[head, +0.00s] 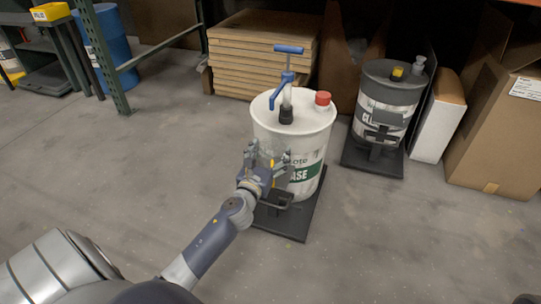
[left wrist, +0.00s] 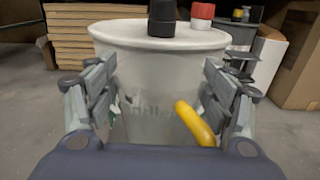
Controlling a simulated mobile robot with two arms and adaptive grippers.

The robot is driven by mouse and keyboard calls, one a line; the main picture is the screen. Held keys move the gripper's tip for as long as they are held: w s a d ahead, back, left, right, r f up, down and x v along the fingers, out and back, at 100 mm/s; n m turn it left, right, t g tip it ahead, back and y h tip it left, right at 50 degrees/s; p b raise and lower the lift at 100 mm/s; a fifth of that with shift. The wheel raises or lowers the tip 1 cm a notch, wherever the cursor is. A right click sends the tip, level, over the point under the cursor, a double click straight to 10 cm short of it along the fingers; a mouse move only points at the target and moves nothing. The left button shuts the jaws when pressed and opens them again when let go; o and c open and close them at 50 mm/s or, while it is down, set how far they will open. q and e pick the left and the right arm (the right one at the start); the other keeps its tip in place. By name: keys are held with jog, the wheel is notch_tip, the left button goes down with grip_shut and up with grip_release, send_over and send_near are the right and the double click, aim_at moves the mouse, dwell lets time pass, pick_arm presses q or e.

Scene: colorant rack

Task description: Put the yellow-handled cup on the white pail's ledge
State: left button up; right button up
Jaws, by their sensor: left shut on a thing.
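The clear cup with a yellow handle (left wrist: 195,122) is between the fingers of my left gripper (head: 267,157). The hand partly hides the ledge. The pail wall (left wrist: 160,47) fills the middle of the left wrist view. My right gripper is not in view.
A blue pump (head: 287,78) and a red cap (head: 323,98) stand on the pail's lid. The pail rests on a dark base (head: 290,224). A grey-lidded pail (head: 385,95) and cardboard boxes (head: 505,140) stand right. Stacked boards (head: 262,50) lie behind. The front floor is clear.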

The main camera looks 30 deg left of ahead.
pick_arm(q)
jog(key=shift+f, duration=0.1)
jog(key=o, duration=0.9)
